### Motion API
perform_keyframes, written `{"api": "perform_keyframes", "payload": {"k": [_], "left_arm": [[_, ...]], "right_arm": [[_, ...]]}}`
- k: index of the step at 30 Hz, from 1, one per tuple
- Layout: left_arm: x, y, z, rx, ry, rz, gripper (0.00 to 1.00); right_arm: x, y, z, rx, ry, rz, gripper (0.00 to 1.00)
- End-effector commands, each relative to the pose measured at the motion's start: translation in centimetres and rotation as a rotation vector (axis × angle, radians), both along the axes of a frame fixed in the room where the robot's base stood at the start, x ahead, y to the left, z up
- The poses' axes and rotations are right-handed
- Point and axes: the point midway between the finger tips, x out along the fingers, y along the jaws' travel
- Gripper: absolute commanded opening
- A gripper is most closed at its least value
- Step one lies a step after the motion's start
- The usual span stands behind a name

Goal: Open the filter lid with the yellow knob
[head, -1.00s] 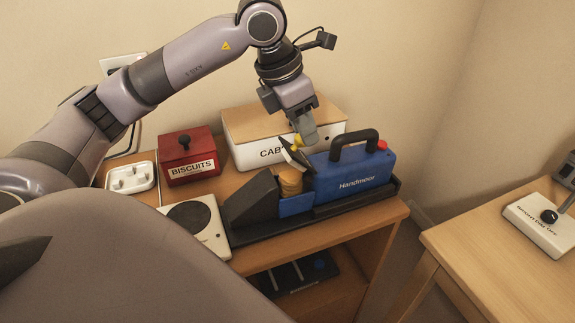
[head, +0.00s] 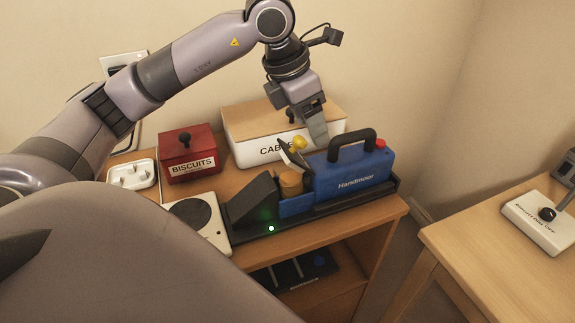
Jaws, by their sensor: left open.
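The blue Handmoor vacuum (head: 352,174) lies in a black dock on the wooden cabinet. Its dark filter lid (head: 289,155) stands tilted up, with the yellow knob (head: 299,143) near its upper part. Below the lid a round tan filter (head: 291,183) shows in the open bay. My left gripper (head: 317,135) is open and empty, just right of the yellow knob and above the vacuum's near end; a small gap seems to lie between them. One finger is mostly hidden behind the other. My right gripper is not in view.
A green light (head: 271,228) glows on the dock's front edge. A red biscuits tin (head: 190,153) and a white cable box (head: 247,152) with a wooden top stand behind. A white switch box (head: 542,222) sits on the right table. A gap separates the two tables.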

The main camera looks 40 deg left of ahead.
Motion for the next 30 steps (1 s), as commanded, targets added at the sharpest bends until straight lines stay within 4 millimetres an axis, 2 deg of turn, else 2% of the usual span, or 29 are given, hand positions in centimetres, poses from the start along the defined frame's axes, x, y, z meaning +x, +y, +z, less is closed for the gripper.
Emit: {"api": "perform_keyframes", "payload": {"k": [7, 24, 30], "left_arm": [[-0.2, 0.1, 0.3, 0.001, 0.002, 0.001, 0.64], [-3.1, 1.7, 4.9, 0.001, 0.002, 0.002, 0.64], [-3.6, 1.9, 5.6, 0.001, 0.003, 0.000, 0.64]], "right_arm": [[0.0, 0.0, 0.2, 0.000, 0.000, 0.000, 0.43], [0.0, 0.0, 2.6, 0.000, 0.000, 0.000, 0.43], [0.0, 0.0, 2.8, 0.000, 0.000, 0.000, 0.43]]}}
